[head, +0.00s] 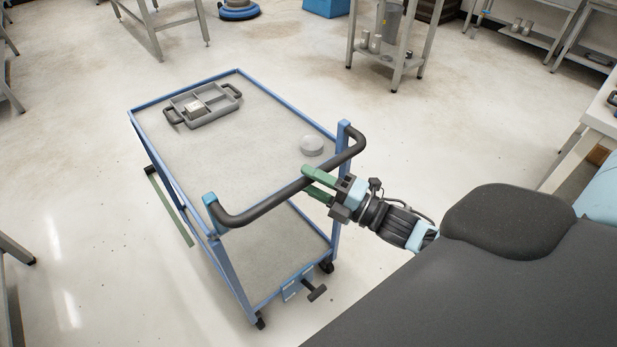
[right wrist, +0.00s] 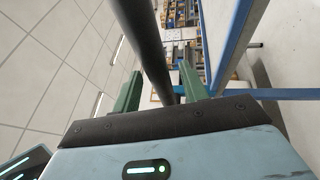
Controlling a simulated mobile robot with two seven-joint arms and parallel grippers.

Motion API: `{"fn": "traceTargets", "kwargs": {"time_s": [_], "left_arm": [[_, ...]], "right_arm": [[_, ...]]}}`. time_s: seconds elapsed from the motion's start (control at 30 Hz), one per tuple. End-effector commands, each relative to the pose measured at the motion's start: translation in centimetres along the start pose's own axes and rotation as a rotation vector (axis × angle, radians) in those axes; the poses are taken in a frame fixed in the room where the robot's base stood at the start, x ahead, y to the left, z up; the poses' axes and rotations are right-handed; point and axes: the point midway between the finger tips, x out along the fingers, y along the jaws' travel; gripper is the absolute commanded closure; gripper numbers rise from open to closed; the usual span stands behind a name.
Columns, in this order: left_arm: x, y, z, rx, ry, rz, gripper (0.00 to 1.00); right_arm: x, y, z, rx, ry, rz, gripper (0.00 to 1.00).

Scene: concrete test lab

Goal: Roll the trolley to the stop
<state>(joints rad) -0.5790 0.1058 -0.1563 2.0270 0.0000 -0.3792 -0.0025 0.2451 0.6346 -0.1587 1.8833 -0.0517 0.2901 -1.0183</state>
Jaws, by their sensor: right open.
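The trolley (head: 225,150) has a blue frame, a grey top, a lower shelf and black castors. It stands in the middle of the head view. Its black handle (head: 262,205) runs along the near end and also shows in the right wrist view (right wrist: 148,50). My right gripper (head: 306,181) is at the right part of the handle. Its green fingers are open, and the bar passes between them in the wrist view. A green strip (head: 170,208) lies low along the trolley's left side; I cannot tell whether it is the stop. My left gripper is not in view.
A grey divided tray (head: 190,121) with a small white block and a grey round disc (head: 312,146) rest on the trolley top. A black pedal (head: 316,292) sticks out low at the near end. A metal stand (head: 398,66) is behind right. Floor at left is mostly clear.

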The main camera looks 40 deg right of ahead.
Motion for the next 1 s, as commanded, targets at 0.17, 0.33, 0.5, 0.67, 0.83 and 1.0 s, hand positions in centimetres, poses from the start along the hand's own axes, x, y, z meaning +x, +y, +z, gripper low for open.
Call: {"fn": "traceTargets", "kwargs": {"time_s": [0.17,0.33,0.5,0.67,0.83,1.0], "left_arm": [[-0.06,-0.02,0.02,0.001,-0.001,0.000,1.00],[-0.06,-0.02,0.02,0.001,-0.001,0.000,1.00],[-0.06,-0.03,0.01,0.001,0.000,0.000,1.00],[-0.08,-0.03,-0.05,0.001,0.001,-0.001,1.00],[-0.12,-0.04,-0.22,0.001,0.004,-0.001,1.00],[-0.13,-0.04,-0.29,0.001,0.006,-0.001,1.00]], "right_arm": [[0.99,0.02,-0.01,0.001,0.000,-0.001,0.57],[1.12,-0.02,-0.01,0.001,0.000,-0.001,0.57],[1.09,-0.02,-0.02,0.001,0.000,-0.001,0.63],[1.08,-0.02,-0.02,0.001,0.000,-0.001,0.84],[1.08,-0.02,-0.02,0.001,0.000,-0.001,1.00],[1.09,-0.02,-0.02,0.001,0.000,-0.001,1.00]]}}
